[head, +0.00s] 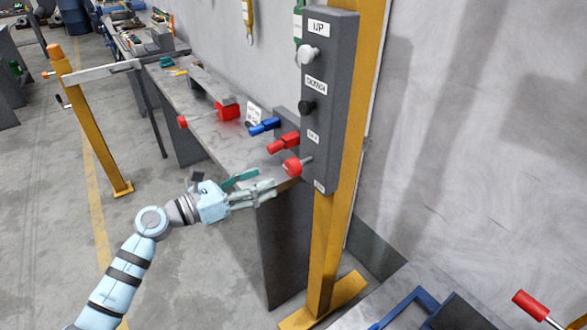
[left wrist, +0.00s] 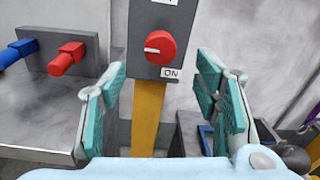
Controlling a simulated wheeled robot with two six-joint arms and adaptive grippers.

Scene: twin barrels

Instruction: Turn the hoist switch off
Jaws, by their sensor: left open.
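The hoist switch is a red round knob (head: 293,166) low on a tall grey control box (head: 342,70) fixed to a yellow post. In the left wrist view the knob (left wrist: 163,46) faces me, with a white mark on its left side and an "ON" label (left wrist: 171,73) below it. My left gripper (head: 264,182) is open and empty, just left of and slightly below the knob in the head view. In the left wrist view its teal-padded fingers (left wrist: 160,88) stand wide apart either side of the post, below the knob, not touching it. My right gripper is not seen.
Higher on the box are a white button (head: 308,52) and a black button (head: 306,106). Red (head: 284,143) and blue (head: 264,126) plugs stick out close beside the box, above a grey workbench (head: 220,140). The yellow post (head: 325,250) stands right of my gripper. Open floor lies left.

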